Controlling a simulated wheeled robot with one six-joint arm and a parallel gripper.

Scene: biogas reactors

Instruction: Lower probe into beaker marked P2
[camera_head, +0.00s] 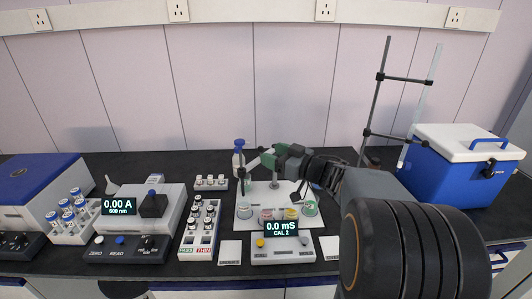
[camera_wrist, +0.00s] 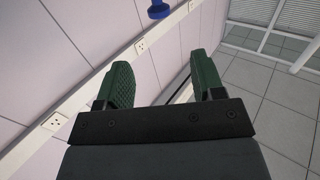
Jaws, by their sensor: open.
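My gripper (camera_head: 262,160) is open and empty above the back of a white tray (camera_head: 248,222); its green fingers stand apart in the wrist view (camera_wrist: 162,68). Small beakers stand along the front of the tray: a greenish one (camera_head: 245,210) at left, a pink one (camera_head: 266,214), a yellow one (camera_head: 291,213) and a green-tinted one (camera_head: 310,208) at right. Their markings are too small to read, so I cannot tell which is P2. A thin upright item (camera_head: 274,183) stands below my gripper; I cannot tell whether it is the probe.
A blue-topped bottle (camera_head: 239,158) stands just left of my gripper. A meter (camera_head: 283,248) reading 0.0 mS, CAL 2 stands in front of the tray. A vial rack (camera_head: 189,241) is at left. A stand (camera_head: 374,100) and a blue cooler (camera_head: 455,180) are at right.

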